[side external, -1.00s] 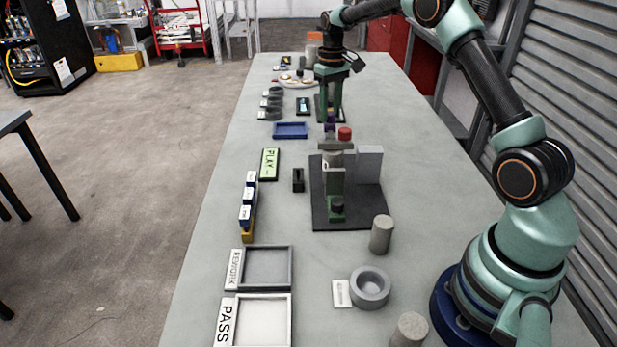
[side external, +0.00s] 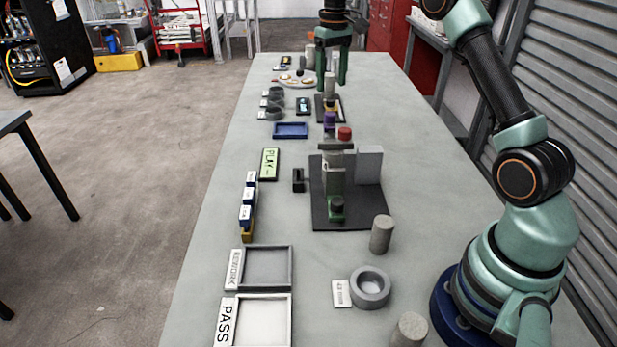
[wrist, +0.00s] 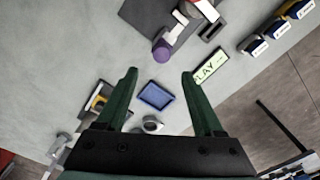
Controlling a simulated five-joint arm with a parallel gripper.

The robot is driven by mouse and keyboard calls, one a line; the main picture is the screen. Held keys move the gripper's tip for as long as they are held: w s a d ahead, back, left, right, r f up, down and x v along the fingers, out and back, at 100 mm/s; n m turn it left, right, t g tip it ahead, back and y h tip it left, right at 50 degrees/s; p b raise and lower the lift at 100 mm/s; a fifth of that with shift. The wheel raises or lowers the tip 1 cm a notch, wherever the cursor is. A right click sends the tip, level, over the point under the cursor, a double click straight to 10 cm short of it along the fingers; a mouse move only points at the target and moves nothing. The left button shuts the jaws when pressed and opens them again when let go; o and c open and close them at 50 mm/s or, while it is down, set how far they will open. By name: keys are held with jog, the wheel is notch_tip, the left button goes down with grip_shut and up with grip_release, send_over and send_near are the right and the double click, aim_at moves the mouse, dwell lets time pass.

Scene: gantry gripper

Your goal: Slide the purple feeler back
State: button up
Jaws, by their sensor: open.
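The purple feeler (side external: 330,119) stands at the far end of the fixture on its dark base plate (side external: 350,210), just left of a red cap (side external: 345,133). In the wrist view the purple feeler (wrist: 161,48) shows as a round end beyond my fingertips, with a pale bar beside it. My gripper (side external: 332,87) is raised above the table beyond the feeler, pointing down.
A blue tray (side external: 291,130) and the green PLAY sign (side external: 269,163) lie left of the fixture. A second dark plate (side external: 322,113) with a grey cylinder is under my gripper. Grey cylinders and a ring (side external: 370,288) stand nearer. REWORK (side external: 290,270) and PASS (side external: 291,325) trays are at front left.

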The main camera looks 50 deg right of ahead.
notch_tip(320, 180, up, 4)
jog(key=shift+f, duration=0.1)
dwell(0.9)
jog(key=s+a+r+n+t, duration=0.1)
jog(key=s+a+r+t, duration=0.15)
jog(key=s+a, duration=0.3)
jog(key=s+a+r+t, duration=0.1)
jog(key=s+a+r, duration=0.3)
jog(key=a, duration=0.2)
jog(key=s+a+f+t, duration=0.1)
jog(key=s+a+f, duration=0.2)
jog(key=s, duration=0.3)
jog(key=s+a+f+n+t, duration=0.1)
jog(key=s+a+f, duration=0.2)
jog(key=s, duration=0.3)
jog(key=shift+s+a+f, duration=0.35)
jog(key=shift+f, duration=0.05)
